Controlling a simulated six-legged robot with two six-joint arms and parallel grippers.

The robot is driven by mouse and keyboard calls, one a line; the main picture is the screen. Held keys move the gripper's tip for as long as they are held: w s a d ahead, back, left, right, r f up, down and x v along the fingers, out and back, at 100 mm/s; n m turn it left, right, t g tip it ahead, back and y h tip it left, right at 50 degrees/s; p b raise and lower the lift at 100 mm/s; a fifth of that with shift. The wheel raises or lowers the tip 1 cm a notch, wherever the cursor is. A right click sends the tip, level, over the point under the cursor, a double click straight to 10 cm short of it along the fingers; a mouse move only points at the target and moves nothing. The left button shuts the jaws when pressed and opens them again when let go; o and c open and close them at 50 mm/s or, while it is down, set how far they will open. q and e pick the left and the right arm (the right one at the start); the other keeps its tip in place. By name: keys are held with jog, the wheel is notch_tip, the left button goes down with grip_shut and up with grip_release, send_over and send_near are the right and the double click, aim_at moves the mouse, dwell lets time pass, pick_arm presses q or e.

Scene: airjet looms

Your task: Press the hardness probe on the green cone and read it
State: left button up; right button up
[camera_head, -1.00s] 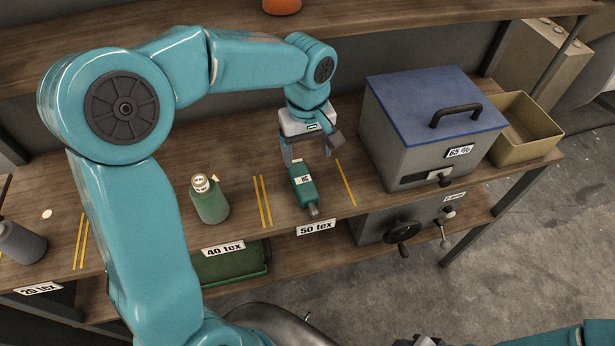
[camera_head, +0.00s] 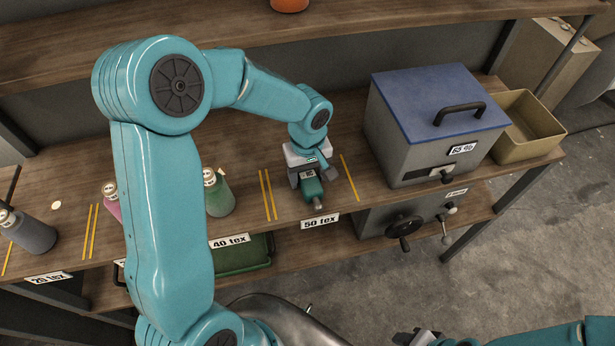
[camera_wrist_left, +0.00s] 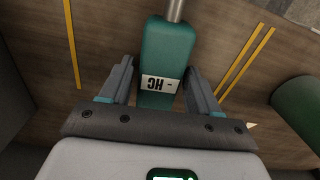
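The hardness probe (camera_head: 311,187) is a green block with a metal tip and an "HC" label, lying on the wooden shelf above the "50 tex" tag. It also shows in the left wrist view (camera_wrist_left: 166,55). My left gripper (camera_head: 312,180) is lowered over it, with its fingers (camera_wrist_left: 160,75) on either side of the body. A gap shows beside the left finger; contact on the right is unclear. The green cone (camera_head: 219,196) stands left of the probe, partly in the right edge of the left wrist view (camera_wrist_left: 300,105). My right gripper (camera_head: 420,337) shows only partly at the bottom edge.
A grey box with a blue lid (camera_head: 440,105) stands right of the probe, and a tan bin (camera_head: 525,130) beyond it. A pink cone (camera_head: 110,200) and a grey cone (camera_head: 30,232) stand at left. Yellow stripes (camera_head: 349,177) mark the shelf. A green tray (camera_head: 240,255) lies below.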

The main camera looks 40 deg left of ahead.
aim_at(308, 174)
pick_arm(q)
jog(key=c, duration=0.7)
notch_tip(308, 174, up, 20)
jog(key=shift+r, duration=0.1)
jog(key=o, duration=0.5)
jog(key=shift+c, duration=0.2)
jog(key=c, duration=0.5)
